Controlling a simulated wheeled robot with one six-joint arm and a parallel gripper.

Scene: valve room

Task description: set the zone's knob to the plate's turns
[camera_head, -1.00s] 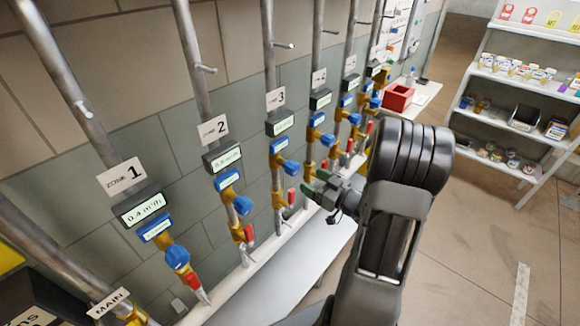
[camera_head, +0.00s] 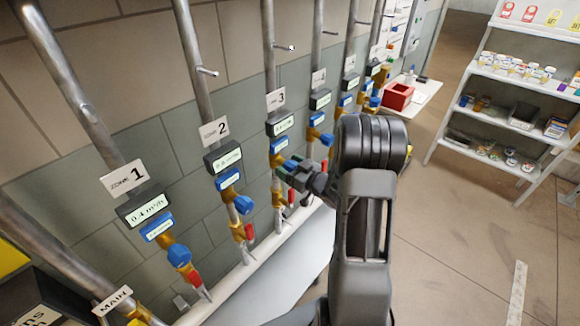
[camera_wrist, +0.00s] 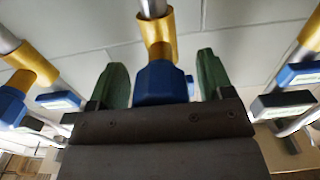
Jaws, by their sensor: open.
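My gripper (camera_head: 288,167) is at the zone 3 pipe in the head view, and it hides most of that zone's blue knob. In the wrist view my gripper (camera_wrist: 160,85) is open, with one green finger on each side of a blue knob (camera_wrist: 160,84). The knob sits on a brass fitting (camera_wrist: 158,35). I cannot tell whether the fingers touch it. The zone 3 sign (camera_head: 275,99), black meter (camera_head: 280,123) and blue plate (camera_head: 278,145) are above my gripper. The plate's writing is too small to read.
Zone 2's knob (camera_head: 243,204) and zone 1's knob (camera_head: 179,256) are to the left. More valve pipes stand behind to the right, near a red bin (camera_head: 397,96). A shelf (camera_head: 500,125) is at the right, with clear floor (camera_head: 460,235) before it.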

